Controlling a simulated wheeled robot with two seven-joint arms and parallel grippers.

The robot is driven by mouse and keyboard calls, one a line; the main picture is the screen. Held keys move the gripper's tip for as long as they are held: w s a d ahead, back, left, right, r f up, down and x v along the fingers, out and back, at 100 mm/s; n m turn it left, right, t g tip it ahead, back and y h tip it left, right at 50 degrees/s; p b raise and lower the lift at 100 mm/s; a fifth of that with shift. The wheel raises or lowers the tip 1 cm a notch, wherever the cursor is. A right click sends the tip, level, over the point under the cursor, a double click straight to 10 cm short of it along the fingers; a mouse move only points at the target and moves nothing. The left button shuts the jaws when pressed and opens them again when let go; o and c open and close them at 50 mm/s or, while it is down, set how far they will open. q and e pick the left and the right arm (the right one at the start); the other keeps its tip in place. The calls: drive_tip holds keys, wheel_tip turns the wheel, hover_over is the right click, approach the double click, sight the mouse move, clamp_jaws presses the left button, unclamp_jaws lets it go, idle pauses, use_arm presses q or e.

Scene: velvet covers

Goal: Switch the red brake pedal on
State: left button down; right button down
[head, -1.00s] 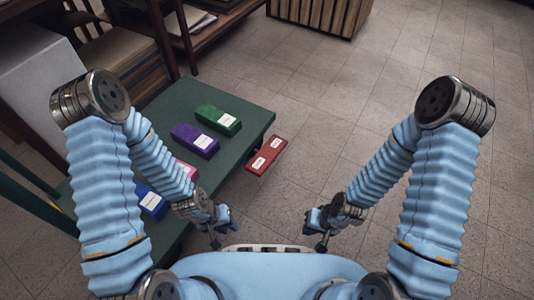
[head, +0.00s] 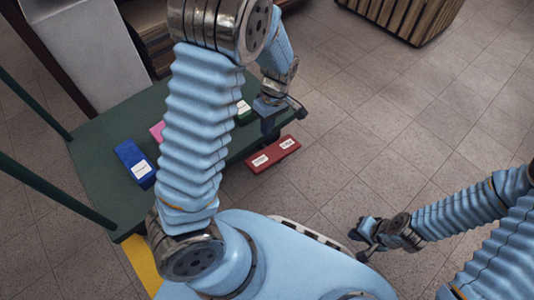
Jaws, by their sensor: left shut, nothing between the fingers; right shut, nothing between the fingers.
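The red brake pedal (head: 275,156) is a flat red bar with two white labels, at the right edge of the green table (head: 100,172). My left gripper (head: 282,115) is shut and empty, above and beyond the pedal in the picture, near the table's far right corner. My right gripper (head: 362,245) is shut and empty, low over the floor side to the right of my body, well away from the pedal.
A slatted wooden crate (head: 402,14) stands at the back. The tiled floor (head: 370,130) on the right is clear.

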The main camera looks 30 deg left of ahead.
sight(255, 164)
use_arm(q)
drive_tip(key=f+b, duration=0.1)
drive_tip(key=f, duration=0.3)
drive_tip(key=s+f+b, duration=0.1)
drive_tip(key=f+b, duration=0.1)
drive_tip(key=f, duration=0.3)
drive_tip(key=s+a+f+b, duration=0.1)
drive_tip(key=f, duration=0.3)
drive_tip(key=shift+s+f+b, duration=0.25)
drive_tip(key=shift+f+b, duration=0.15)
drive_tip(key=s+f, duration=0.1)
drive_tip(key=s+f+p, duration=0.1)
drive_tip(key=shift+a+f, duration=0.3)
drive_tip(key=shift+a, duration=0.1)
drive_tip(key=shift+s+f, duration=0.1)
drive_tip(key=shift+f, duration=0.15)
drive_tip(key=shift+a, duration=0.1)
